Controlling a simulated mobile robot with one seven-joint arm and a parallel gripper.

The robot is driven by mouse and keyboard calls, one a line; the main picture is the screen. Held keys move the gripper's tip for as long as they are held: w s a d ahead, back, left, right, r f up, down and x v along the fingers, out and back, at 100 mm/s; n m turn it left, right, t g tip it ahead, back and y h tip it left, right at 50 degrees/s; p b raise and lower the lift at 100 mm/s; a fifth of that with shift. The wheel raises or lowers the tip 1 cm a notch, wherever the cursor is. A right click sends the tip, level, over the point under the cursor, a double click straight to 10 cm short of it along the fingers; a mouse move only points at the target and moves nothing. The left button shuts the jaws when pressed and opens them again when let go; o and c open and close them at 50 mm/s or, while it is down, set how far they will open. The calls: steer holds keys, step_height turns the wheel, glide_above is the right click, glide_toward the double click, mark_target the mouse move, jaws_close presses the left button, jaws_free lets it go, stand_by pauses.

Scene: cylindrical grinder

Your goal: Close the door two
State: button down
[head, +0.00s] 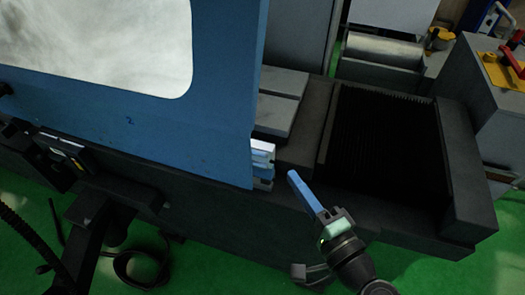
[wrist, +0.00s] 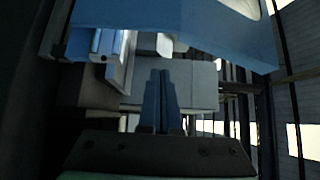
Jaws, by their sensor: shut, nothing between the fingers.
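A large blue door panel (head: 225,100) with a pale window fills the upper left of the head view. My gripper (head: 292,175) is to the right of that edge, with a visible gap, and points up and left. In the wrist view, my gripper's blue fingers (wrist: 160,75) are together and empty, and a blue panel (wrist: 200,22) spans the top. No handle is clear.
The dark machine bed has a ribbed black cover (head: 380,135) to the right of the gripper. A grey cabinet (head: 490,100) with a red and yellow switch stands at far right. Green floor (head: 225,270) and a black cable lie in front.

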steer(key=w+a+p, duration=0.2)
steer(key=w+a, duration=0.4)
steer(key=w, duration=0.1)
steer(key=shift+a+p, duration=0.35)
